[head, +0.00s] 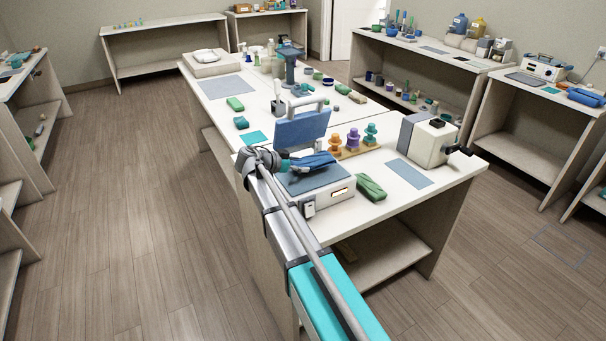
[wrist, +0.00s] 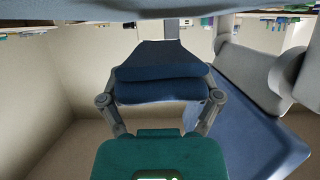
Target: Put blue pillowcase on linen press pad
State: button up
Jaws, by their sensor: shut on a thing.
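The blue pillowcase (head: 316,160) is a folded dark blue bundle above the linen press pad (head: 318,180), a blue-grey surface on the white press base. I cannot tell whether it touches the pad. My gripper (head: 293,165) is shut on the pillowcase at its left end. In the wrist view, the two fingers of my gripper (wrist: 160,97) close on the sides of the folded pillowcase (wrist: 160,75). The linen press lid (head: 301,130) stands raised behind the pad, with a pale handle bar on top.
A green folded cloth (head: 370,187) lies right of the press. Orange, purple and teal knobbed pieces (head: 353,140) stand on a wooden strip behind it. A white cranked machine (head: 428,138) stands farther right, beside a bare grey mat (head: 409,173).

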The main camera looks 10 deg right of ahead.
aim_at(300, 177)
jog(key=shift+f+b, duration=1.1)
jog(key=shift+f, duration=0.35)
jog(key=shift+f, duration=0.1)
jog(key=o, duration=1)
jog(key=shift+c, duration=0.2)
jog(key=shift+s+a+r, duration=0.1)
jog(key=shift+a+r, duration=0.25)
jog(key=shift+r, duration=0.05)
jog(key=p+v, duration=0.4)
jog(key=v, duration=0.7)
jog(key=shift+p, duration=0.3)
